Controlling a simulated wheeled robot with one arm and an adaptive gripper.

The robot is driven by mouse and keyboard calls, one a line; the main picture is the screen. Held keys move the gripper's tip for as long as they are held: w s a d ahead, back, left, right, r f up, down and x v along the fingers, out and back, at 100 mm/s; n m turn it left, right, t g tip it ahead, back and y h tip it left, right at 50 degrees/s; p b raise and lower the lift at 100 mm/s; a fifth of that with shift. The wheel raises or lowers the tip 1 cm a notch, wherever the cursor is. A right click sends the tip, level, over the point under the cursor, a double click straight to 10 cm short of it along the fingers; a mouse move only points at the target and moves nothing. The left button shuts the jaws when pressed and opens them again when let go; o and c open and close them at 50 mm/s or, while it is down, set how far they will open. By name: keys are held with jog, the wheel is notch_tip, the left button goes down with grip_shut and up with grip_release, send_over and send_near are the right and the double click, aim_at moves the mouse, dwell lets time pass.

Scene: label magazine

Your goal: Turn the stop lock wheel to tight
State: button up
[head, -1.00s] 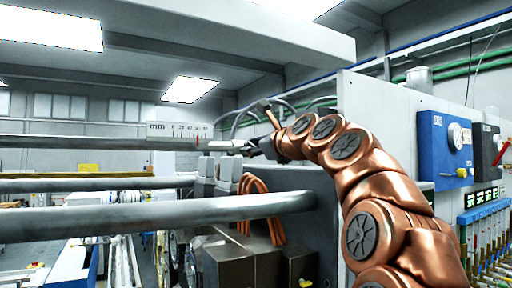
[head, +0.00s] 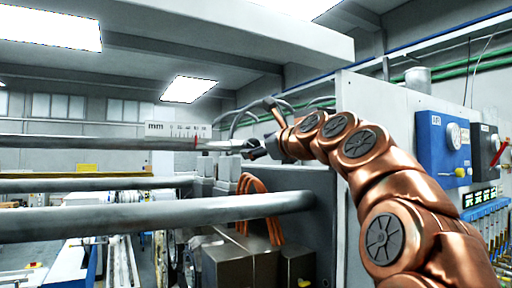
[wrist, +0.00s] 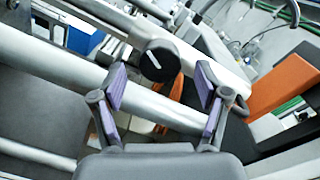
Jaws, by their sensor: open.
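A round black knob with a white mark (wrist: 158,62), which looks like the stop lock wheel, sits on a grey rail (wrist: 150,98) in the wrist view. My gripper (wrist: 160,80) is open, with one purple-padded finger on each side of the knob in the picture. The knob appears just beyond the fingertips, and I see no contact. In the head view my gripper (head: 256,149) is at the right end of the upper rail (head: 95,142), small and dark. The knob cannot be told apart from it there. A white scale marked mm (head: 175,130) stands above that rail.
Two more thick rails, a middle one (head: 90,185) and a lower one (head: 150,217), run below. Orange cables (head: 262,205) hang beneath my gripper. A grey panel (head: 375,110) stands behind my arm, with a blue gauge box (head: 437,150) to the right.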

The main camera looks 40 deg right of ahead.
jog(key=s, duration=0.9)
jog(key=shift+s+a+r, duration=0.15)
jog(key=shift+s, duration=0.1)
